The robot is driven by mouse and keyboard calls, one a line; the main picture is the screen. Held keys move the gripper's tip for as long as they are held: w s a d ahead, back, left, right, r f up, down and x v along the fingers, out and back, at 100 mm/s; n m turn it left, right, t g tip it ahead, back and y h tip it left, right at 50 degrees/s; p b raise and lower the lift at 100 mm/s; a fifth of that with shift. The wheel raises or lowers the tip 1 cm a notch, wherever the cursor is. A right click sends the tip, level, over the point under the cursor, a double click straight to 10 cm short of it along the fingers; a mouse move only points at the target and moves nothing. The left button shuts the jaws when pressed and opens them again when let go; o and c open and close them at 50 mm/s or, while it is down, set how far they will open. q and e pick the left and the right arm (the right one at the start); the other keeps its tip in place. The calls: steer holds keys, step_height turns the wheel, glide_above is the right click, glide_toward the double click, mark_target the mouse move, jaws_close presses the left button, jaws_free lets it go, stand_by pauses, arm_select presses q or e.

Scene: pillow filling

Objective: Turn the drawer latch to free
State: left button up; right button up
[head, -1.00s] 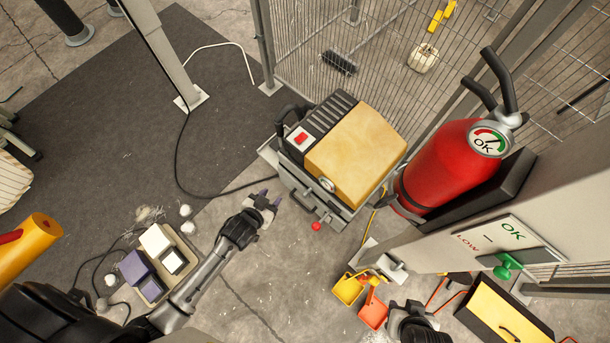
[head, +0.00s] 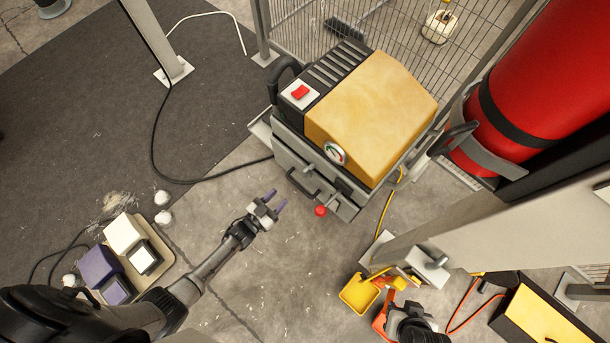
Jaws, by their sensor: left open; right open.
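The drawer unit (head: 337,205) is the grey lower part of a machine in the middle of the head view. A dark bar handle (head: 303,187) is on its front. A small red knob (head: 321,210) sticks out low on the front; I cannot tell for certain that it is the latch, nor how it is turned. My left gripper (head: 278,199) is open and empty, its purple-tipped fingers pointing toward the drawer front, left of the red knob and apart from it. My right gripper (head: 410,318) is at the bottom edge, its fingers hard to make out.
The machine has a yellow cover (head: 370,110), a red switch (head: 299,92) and a gauge (head: 334,153). A yellow bin (head: 359,294) lies near my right gripper. A red extinguisher (head: 545,85) and a grey post crowd the right.

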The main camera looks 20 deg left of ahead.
mark_target(303, 174)
arm_select(q)
steer(key=b+x, duration=0.2)
steer(key=x, duration=0.2)
steer(key=b+x, duration=0.2)
steer(key=x, duration=0.2)
steer(key=f+b+x, duration=0.1)
steer(key=x, duration=0.3)
steer(key=shift+d+b, duration=0.15)
steer(key=shift+b, duration=0.25)
steer(key=shift+x, duration=0.85)
steer(key=shift+r, duration=0.1)
steer(key=c, duration=0.7)
